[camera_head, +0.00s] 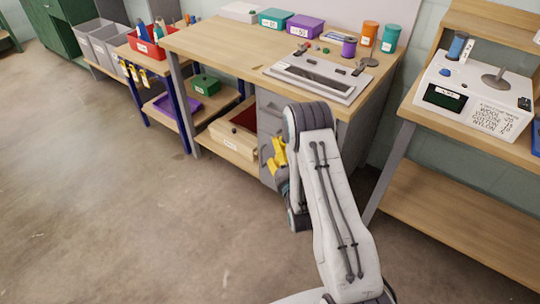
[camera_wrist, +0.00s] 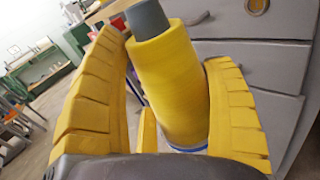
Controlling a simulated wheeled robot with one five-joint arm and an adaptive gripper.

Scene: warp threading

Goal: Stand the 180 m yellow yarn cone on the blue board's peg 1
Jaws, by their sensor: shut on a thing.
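The yellow yarn cone (camera_wrist: 172,88) is in the wrist view, between the ridged yellow fingers of my gripper (camera_wrist: 165,50). My gripper is shut on it. The cone has a grey tip at the top, and a white and blue part shows at its lower end. It looks tilted in that view. In the head view my gripper (camera_head: 275,157) is in front of the workbench's lower part, and my arm hides the cone. I cannot make out the blue board or its peg 1 in either view.
The wooden workbench (camera_head: 215,45) carries a grey-white device (camera_head: 318,75) and several small containers. Grey drawers (camera_wrist: 255,60) stand close behind the cone. A side table (camera_head: 480,195) with a white scale-like machine (camera_head: 475,95) is at right. The floor at left is clear.

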